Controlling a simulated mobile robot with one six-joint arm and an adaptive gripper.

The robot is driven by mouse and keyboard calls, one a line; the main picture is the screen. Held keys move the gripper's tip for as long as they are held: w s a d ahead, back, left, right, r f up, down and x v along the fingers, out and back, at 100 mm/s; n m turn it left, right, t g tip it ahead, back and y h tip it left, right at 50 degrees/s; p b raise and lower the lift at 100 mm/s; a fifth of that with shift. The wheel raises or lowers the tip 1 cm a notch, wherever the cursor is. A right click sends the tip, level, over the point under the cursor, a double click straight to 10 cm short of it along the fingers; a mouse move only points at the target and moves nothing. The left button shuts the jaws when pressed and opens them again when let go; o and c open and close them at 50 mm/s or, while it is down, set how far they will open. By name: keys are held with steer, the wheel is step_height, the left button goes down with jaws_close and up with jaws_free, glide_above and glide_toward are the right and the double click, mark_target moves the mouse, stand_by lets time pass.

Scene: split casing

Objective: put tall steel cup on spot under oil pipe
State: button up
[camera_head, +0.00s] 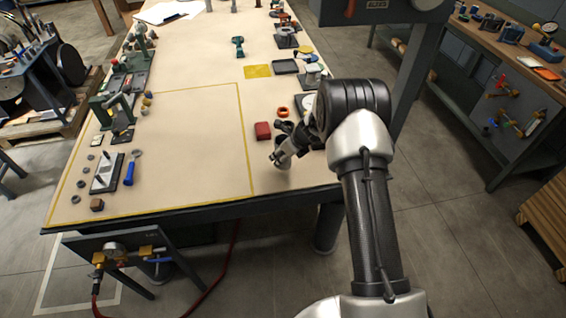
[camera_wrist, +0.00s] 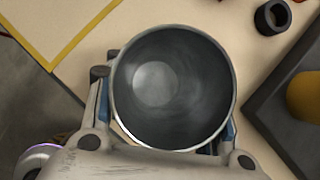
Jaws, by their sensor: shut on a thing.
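The tall steel cup (camera_wrist: 213,100) fills the middle of the wrist view, its open mouth facing the camera and its inside empty. My gripper (camera_wrist: 172,128) is shut on it, with a finger on each side of the cup. In the head view the cup (camera_head: 283,160) is a small grey shape at my gripper (camera_head: 281,154), near the front edge of the bench, right of the yellow line. I cannot tell whether its base touches the bench. I cannot pick out the oil pipe or the spot under it with certainty.
A red box (camera_head: 262,131) and an orange ring (camera_head: 282,112) stand just beyond my gripper. A yellow square (camera_head: 257,71) and a dark tray (camera_head: 286,66) lie farther back. The yellow-outlined area (camera_head: 190,150) to the left is mostly clear. Tools line the bench's left side.

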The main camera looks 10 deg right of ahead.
steer(key=shift+f+b, duration=0.35)
steer(key=shift+f, duration=1.2)
steer(key=shift+f, duration=0.1)
steer(key=o, duration=1.1)
